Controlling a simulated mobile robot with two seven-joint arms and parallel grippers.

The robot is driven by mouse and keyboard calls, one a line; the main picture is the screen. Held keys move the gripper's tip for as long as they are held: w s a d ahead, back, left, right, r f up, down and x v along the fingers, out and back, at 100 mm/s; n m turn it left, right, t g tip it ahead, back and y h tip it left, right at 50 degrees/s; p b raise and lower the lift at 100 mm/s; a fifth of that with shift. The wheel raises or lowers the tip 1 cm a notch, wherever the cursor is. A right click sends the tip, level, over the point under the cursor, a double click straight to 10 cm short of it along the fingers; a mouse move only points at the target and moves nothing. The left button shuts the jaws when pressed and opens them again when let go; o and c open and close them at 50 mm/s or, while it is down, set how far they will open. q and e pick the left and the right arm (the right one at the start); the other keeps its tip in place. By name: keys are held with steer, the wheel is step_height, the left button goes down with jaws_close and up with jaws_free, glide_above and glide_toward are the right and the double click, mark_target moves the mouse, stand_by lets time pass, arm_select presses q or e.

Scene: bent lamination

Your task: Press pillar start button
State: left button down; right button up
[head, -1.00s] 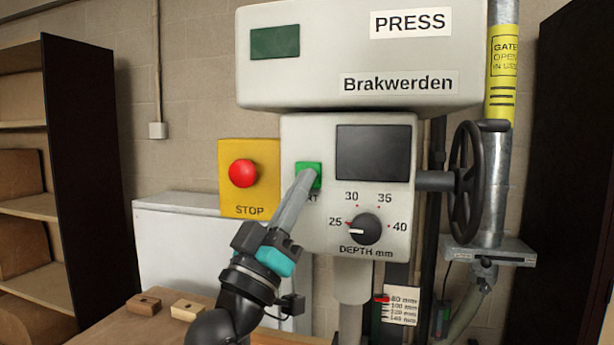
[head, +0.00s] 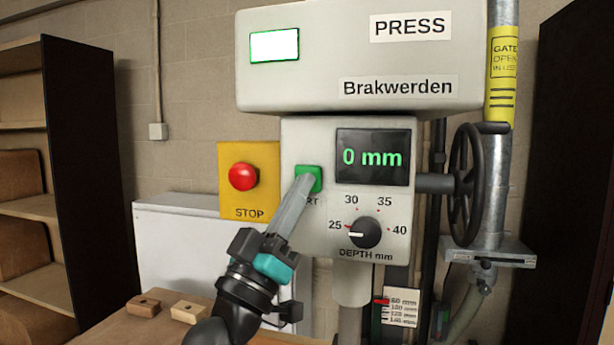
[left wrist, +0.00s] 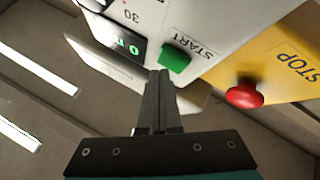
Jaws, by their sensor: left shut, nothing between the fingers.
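The green start button (head: 314,179) is on the left of the press's grey front panel (head: 300,238). It also shows in the left wrist view (left wrist: 174,58), beside the START label. My left gripper (head: 305,179) is shut and empty. In the head view its fingertips overlap the button's lower left part. In the left wrist view the fingertips (left wrist: 160,74) are just below the button's edge; I cannot tell whether they touch it. The display (head: 372,158) is lit and reads 0 mm. The indicator window (head: 274,46) glows white. My right gripper is not in view.
A red stop button (head: 243,177) on a yellow plate (head: 262,160) is left of the start button. The depth knob (head: 365,232) points near 25. A handwheel (head: 466,185) is at the right. Wooden blocks (head: 188,307) lie on the bench below.

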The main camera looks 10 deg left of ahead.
arm_select(q)
steer(key=shift+s, duration=0.3)
steer(key=s+p, duration=0.1)
steer(key=s, duration=0.4)
steer(key=shift+a, duration=0.1)
stand_by(0.6)
